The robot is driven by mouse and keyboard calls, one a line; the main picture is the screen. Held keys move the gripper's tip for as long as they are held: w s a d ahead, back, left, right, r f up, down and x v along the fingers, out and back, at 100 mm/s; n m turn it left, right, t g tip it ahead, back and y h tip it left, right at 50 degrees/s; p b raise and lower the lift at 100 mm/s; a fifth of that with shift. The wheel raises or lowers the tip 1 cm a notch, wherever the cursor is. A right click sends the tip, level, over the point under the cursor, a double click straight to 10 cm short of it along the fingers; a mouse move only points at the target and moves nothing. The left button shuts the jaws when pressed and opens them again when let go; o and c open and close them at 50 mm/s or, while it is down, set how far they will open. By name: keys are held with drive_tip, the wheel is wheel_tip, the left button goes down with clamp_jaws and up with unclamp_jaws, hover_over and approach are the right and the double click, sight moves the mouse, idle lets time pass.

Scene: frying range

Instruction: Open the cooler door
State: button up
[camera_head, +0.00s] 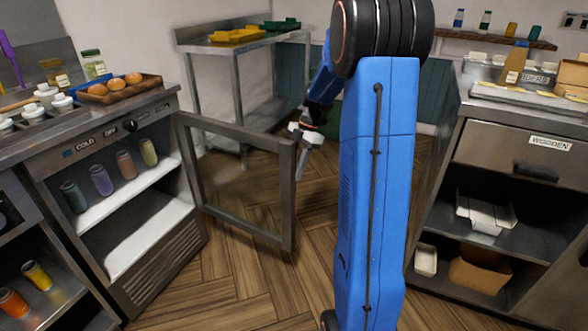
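The cooler (168,255) stands at the left, with a "COLD" panel and a knob above its opening. Its glass door (238,135) stands wide open, swung out from the cooler's right side over the floor. Several bottles stand on the cooler's white upper shelf (128,192). My gripper (304,140) is at the upper free edge of the door, by a thin upright bar that looks like its handle (301,162). The fingers are small and partly hidden, so I cannot tell whether they are closed on the bar or only beside it.
A steel table (240,45) with yellow and green trays stands behind the door. A counter with a drawer and open shelves (490,200) stands at the right. Wooden floor (245,285) is clear in front of the door. Eggs sit in a tray (118,93) on the cooler top.

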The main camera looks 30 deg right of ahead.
drive_tip(key=shift+s+d, duration=0.15)
idle(0.6)
drive_tip(key=v, duration=1.7)
drive_tip(key=shift+r, duration=0.1)
drive_tip(key=s+a+r+m+t+h, duration=0.15)
drive_tip(key=s+a+m, duration=0.25)
drive_tip(key=s+a, duration=0.4)
drive_tip(key=s+a+m+h, duration=0.2)
drive_tip(key=s+a+m, duration=0.3)
drive_tip(key=a, duration=0.5)
drive_tip(key=s+a+f+m+t, duration=0.1)
drive_tip(key=s+a+f+m, duration=0.3)
drive_tip(key=s, duration=0.4)
drive_tip(key=s+a+f+m+t, duration=0.2)
drive_tip(key=s+a+f+m, duration=0.2)
drive_tip(key=s, duration=0.4)
drive_tip(key=shift+s+m+h, duration=0.35)
drive_tip(key=shift+m+h, duration=0.1)
drive_tip(key=shift+m, duration=0.35)
drive_tip(key=shift+f+t, duration=0.1)
drive_tip(key=shift+t, duration=0.15)
